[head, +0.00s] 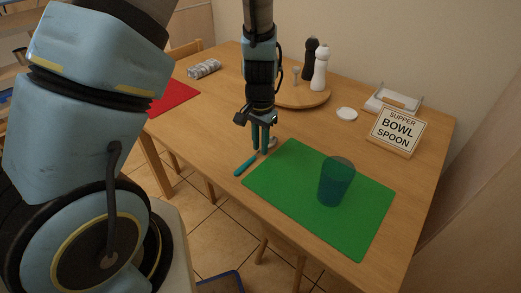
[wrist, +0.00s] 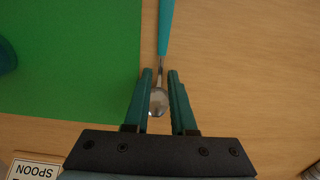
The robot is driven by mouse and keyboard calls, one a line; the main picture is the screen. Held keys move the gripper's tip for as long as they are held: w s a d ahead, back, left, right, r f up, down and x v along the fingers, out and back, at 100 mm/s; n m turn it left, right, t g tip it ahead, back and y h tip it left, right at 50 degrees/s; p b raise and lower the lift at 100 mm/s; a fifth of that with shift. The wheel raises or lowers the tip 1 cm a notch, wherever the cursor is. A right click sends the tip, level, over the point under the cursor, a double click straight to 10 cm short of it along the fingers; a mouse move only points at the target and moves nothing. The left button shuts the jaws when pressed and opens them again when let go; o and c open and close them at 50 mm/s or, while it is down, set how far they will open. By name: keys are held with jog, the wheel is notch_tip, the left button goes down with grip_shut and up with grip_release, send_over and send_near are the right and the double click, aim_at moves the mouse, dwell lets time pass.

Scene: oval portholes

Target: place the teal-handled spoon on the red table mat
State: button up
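The teal-handled spoon (head: 245,165) lies on the wooden table beside the left edge of the green mat. In the wrist view its handle (wrist: 166,28) points away and its metal bowl sits between my fingers. My gripper (head: 259,152) points down over the bowl end of the spoon. In the wrist view my gripper (wrist: 159,73) is open, with a finger on each side of the spoon and gaps visible. I cannot tell how far the fingertips are above the table. The red table mat (head: 175,97) is at the left end of the table, partly hidden by my arm.
A sign (head: 396,130) reading "SUPPER BOWL SPOON" is at the right. Dark and white mills stand on a round board (head: 300,96) at the back.

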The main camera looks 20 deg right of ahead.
jog(key=shift+f, duration=0.4)
grip_shut()
